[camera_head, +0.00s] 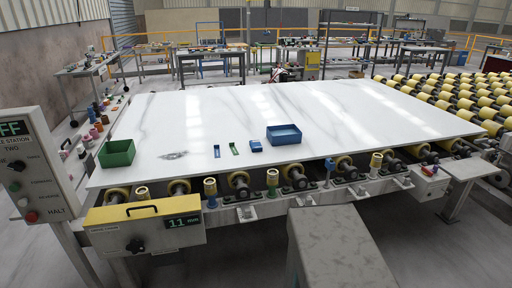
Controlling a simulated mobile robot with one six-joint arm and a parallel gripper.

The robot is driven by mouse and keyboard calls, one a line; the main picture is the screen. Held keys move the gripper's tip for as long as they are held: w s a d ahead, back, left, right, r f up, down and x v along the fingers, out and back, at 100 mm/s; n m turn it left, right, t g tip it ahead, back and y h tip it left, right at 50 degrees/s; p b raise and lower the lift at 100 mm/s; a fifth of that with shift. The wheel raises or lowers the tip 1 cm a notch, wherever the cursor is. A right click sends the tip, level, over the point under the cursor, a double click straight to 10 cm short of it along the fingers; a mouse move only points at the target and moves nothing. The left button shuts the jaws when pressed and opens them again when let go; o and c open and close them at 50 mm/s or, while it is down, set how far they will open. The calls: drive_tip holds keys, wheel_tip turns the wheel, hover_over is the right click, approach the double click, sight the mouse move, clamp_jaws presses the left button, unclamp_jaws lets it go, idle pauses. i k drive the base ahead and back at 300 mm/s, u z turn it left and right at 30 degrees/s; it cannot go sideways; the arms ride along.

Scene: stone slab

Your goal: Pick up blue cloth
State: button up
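A large white marble slab (330,105) lies on a roller table. Near its front edge sits a small, low blue item (256,146), which may be the blue cloth; it is too small to be sure. A narrower blue item (217,151) lies to its left, with a small green item (234,149) between them. Which blue item is the cloth, I cannot tell for certain. My gripper is not in view.
An open blue bin (284,141) stands right of the small items. An open green bin (117,154) stands at the slab's left front corner. A grey, flat patch (174,155) lies between. Yellow rollers (430,100) run at right. The slab's back is clear.

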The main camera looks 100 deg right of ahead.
sight(255, 146)
drive_tip(key=u, duration=0.05)
drive_tip(key=k, duration=2.75)
drive_tip(key=z, duration=0.85)
drive_tip(key=i, duration=0.65)
drive_tip(key=z, duration=0.1)
